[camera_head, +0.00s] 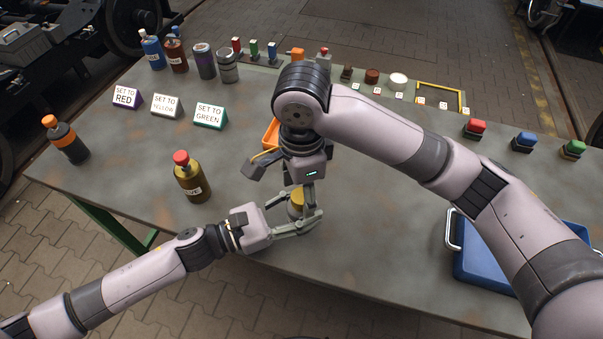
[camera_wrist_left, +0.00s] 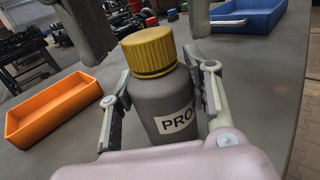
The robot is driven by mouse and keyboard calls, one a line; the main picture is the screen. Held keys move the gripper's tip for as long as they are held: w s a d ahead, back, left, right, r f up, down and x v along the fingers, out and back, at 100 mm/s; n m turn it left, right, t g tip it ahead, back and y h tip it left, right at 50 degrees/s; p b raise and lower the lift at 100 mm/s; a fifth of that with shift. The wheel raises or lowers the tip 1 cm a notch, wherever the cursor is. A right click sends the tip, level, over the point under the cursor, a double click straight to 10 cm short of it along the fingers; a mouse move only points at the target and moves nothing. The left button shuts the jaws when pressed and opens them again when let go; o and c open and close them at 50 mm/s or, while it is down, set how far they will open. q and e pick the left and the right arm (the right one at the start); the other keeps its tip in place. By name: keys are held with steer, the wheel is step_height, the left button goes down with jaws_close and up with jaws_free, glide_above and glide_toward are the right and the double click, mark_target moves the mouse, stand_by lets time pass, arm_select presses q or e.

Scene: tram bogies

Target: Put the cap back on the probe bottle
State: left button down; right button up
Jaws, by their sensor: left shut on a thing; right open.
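The probe bottle (camera_wrist_left: 165,98) is grey with a label reading "PRO", partly cut off by a finger. It stands upright, and its yellow cap (camera_wrist_left: 148,51) sits level on its top; whether it is tight I cannot tell. In the head view the cap (camera_head: 296,198) shows between my grippers and the bottle is mostly hidden. My left gripper (camera_head: 297,223) is shut around the bottle's body, one finger on each side (camera_wrist_left: 165,100). My right gripper (camera_head: 300,188) points down from above, open, its fingers spread either side above the cap (camera_wrist_left: 145,22), apart from it.
An orange tray (camera_wrist_left: 50,108) lies near the bottle. A blue tray (camera_head: 490,265) is at the right. A gold bottle with a red cap (camera_head: 190,180) and an orange-banded dark bottle (camera_head: 68,140) stand at the left. Signs, bottles and buttons line the far side.

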arm_select(q)
steer(key=shift+f, duration=0.1)
arm_select(e)
step_height(320, 180, up, 12)
steer(key=shift+f, duration=0.25)
steer(key=shift+s, duration=0.1)
arm_select(q)
steer(key=c, duration=0.7)
jaws_free()
steer(key=shift+c, duration=0.2)
steer(key=v, duration=1.2)
